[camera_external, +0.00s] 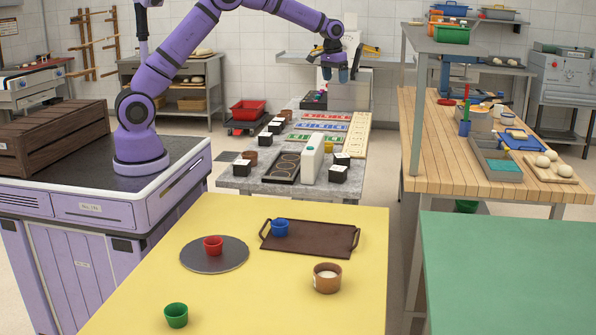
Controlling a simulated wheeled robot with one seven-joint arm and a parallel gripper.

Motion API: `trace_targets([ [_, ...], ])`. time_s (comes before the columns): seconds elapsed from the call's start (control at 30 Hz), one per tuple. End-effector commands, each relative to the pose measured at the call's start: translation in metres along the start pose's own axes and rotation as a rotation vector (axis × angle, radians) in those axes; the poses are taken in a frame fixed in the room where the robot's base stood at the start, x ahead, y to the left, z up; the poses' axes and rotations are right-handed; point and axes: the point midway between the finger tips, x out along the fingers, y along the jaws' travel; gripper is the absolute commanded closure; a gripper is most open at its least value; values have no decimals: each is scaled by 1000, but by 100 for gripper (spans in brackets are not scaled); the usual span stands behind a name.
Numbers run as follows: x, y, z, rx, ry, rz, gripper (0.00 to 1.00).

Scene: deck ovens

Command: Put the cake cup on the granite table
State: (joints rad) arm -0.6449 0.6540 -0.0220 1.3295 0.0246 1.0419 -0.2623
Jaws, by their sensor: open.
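Small cups stand on the yellow table in front: a red cup (213,245), a blue cup (280,228), a green cup (176,315) and a brown cup with a pale filling (327,278). I cannot tell which one is the cake cup. The granite table (234,183) is the grey speckled one behind the yellow table. My gripper (336,76) is open, points down and hangs above the far end of the granite table, well away from the yellow table's cups.
The red cup is on a round grey plate (215,263), the blue one on a brown handled tray (318,248). Black boxes with white tops, stencils and a white bottle (313,160) crowd the granite table. A wooden table (425,170) and green table (520,260) stand right.

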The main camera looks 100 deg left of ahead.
Motion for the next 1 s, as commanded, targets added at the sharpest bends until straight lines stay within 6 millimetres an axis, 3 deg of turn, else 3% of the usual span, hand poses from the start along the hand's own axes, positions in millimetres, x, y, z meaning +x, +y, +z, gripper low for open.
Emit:
trace_targets([
  [0.03,-23,13,16,31,14,6,20],
  [0.2,-82,46,74,131,51,23,20],
  [0.5,-165,77,191,303,114,59,20],
  [0.7,-202,79,275,416,156,87,20],
  [1.0,-228,56,398,584,217,135,20],
])
